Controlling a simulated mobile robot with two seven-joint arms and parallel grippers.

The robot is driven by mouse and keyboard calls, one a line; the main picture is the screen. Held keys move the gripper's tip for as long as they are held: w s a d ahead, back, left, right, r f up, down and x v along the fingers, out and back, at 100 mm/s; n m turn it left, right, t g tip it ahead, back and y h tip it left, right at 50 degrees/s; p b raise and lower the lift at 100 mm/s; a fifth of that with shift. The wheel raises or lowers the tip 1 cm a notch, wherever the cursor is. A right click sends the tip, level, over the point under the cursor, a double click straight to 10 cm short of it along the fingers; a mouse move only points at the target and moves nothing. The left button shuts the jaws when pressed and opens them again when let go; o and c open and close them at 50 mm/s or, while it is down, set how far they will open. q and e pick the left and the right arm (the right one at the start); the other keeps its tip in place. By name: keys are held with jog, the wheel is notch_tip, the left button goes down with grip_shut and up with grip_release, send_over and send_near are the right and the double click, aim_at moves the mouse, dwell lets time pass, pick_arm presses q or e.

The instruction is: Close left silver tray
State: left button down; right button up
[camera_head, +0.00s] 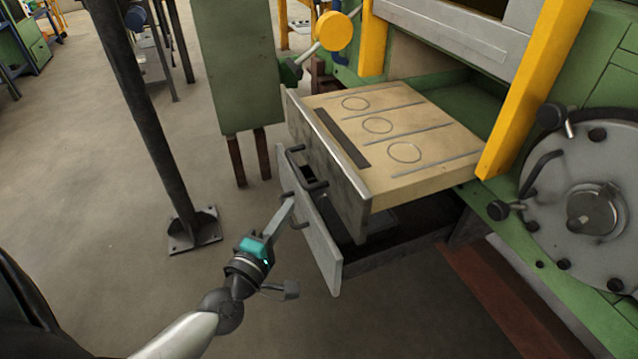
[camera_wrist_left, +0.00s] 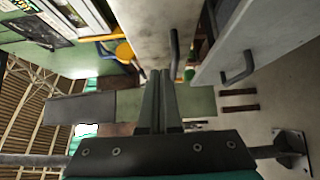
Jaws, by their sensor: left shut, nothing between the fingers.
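Two pulled-out trays with silver fronts sit one above the other in the green furnace. The upper tray front (camera_head: 325,155) has a pale block top with three rings behind it and a dark bar handle (camera_head: 316,185). The lower tray front (camera_head: 322,250) stands out further, with a dark interior behind it and its own handle (camera_head: 299,226). My left gripper (camera_head: 291,198) is shut and empty, its tips close in front of the fronts near the handles. In the left wrist view its fingertips (camera_wrist_left: 160,74) point at the upper front (camera_wrist_left: 150,30), beside its handle (camera_wrist_left: 175,55); contact cannot be told.
A green cabinet (camera_head: 232,65) on rusty legs stands left of the trays. A dark post (camera_head: 150,110) with a bolted foot rises from the floor further left. A round grey hatch (camera_head: 590,205) is at the right. Open floor lies in front.

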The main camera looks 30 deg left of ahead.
pick_arm(q)
jog(key=w, duration=0.3)
jog(key=w+d, duration=0.1)
jog(key=w, duration=0.3)
jog(key=w+d, duration=0.1)
jog(key=w, duration=0.2)
jog(key=shift+w, duration=0.15)
pick_arm(e)
jog(key=shift+w+a+r, duration=0.2)
jog(key=shift+w+a, duration=0.2)
jog(key=shift+a, duration=0.1)
jog(key=shift+s, duration=0.1)
